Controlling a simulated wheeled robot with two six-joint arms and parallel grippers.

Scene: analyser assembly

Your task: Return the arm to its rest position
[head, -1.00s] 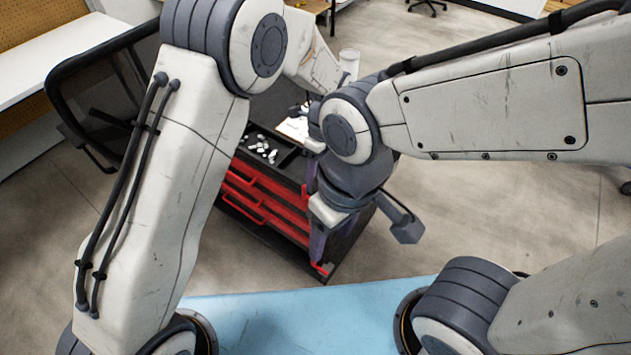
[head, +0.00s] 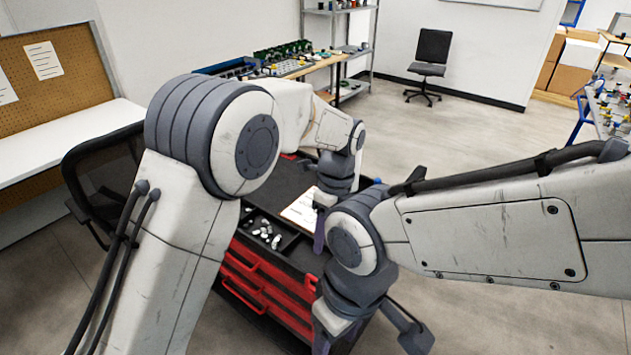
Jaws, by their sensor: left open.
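My left arm comes in from the left and reaches over the red and black tool cart (head: 268,283). Its gripper (head: 320,230) points down over the cart top, beside a white sheet, and is open. One purple finger shows; the rest is mostly hidden behind my right arm's wrist. I see nothing held in it. My right arm crosses from the right edge in front of the cart. Its gripper (head: 321,343) points down at the bottom of the view, with only a bit of purple finger showing, so its opening cannot be told.
A black tray (head: 288,242) of small white and grey parts and the white sheet (head: 299,212) lie on the cart. A black mesh chair (head: 100,182) stands left, near a white bench (head: 60,142). Open floor lies behind, with an office chair (head: 430,62) and shelving (head: 345,40).

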